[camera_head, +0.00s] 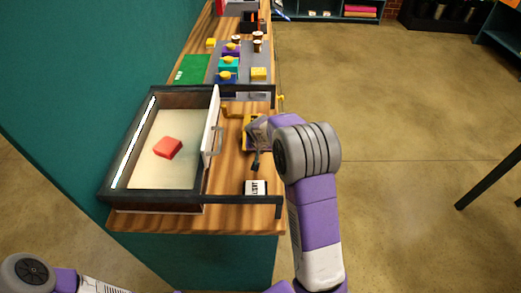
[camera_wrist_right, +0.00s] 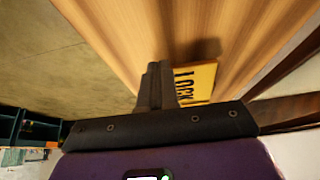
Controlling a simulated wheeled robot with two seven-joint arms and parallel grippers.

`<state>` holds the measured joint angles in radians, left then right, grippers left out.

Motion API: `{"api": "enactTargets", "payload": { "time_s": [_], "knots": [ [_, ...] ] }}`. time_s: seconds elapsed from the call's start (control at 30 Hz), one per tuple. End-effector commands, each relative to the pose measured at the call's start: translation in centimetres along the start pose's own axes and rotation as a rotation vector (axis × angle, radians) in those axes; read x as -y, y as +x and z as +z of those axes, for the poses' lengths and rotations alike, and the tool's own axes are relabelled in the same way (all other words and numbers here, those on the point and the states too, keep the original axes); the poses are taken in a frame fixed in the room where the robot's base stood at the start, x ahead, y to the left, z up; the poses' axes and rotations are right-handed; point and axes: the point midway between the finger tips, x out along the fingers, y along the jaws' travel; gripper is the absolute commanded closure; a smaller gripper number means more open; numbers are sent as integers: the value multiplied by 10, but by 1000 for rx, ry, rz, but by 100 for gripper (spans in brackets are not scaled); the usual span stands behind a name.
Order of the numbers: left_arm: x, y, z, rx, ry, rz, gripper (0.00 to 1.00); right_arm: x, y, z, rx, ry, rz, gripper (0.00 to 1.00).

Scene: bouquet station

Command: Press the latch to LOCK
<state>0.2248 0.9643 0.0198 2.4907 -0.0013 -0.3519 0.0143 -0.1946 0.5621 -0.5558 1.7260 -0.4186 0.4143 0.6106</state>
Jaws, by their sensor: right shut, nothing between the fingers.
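A yellow plate (camera_head: 246,133) lies on the wooden counter, partly hidden by my right wrist. In the right wrist view the yellow plate (camera_wrist_right: 196,82) reads LOCK in dark letters and lies just beyond and right of my right fingers. My right gripper (camera_head: 256,163) is shut and empty, pointing down over the counter between the plate and a small black-and-white sign. Its dark fingers (camera_wrist_right: 156,82) are together in the right wrist view; I cannot tell whether they touch anything. I cannot make out a separate latch lever. My left gripper is out of view.
A dark-framed box (camera_head: 117,186) with a pale floor holds a red block (camera_head: 167,148). A white panel with a handle (camera_head: 211,125) stands at its right side. Dark rails (camera_head: 245,199) extend over the counter. The small sign (camera_head: 255,188) stands near the front rail. Colored blocks (camera_head: 228,64) stand farther back.

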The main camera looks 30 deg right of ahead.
Motion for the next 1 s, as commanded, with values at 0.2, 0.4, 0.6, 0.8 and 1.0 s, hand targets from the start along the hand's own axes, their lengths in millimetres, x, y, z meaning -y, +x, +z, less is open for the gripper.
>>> {"api": "enactTargets", "payload": {
  "time_s": [0.2,0.4,0.6,0.8,1.0],
  "knots": [
    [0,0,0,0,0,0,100,0,0,1,3,0,1,100],
    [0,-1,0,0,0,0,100,0,-1,1,3,-1,1,100],
    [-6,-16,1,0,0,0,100,3,-26,-8,-1,-3,-3,100],
    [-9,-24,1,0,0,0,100,6,-68,-5,-3,-6,-8,100],
    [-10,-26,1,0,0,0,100,6,-109,4,-2,-6,-7,100]
  ]
}}
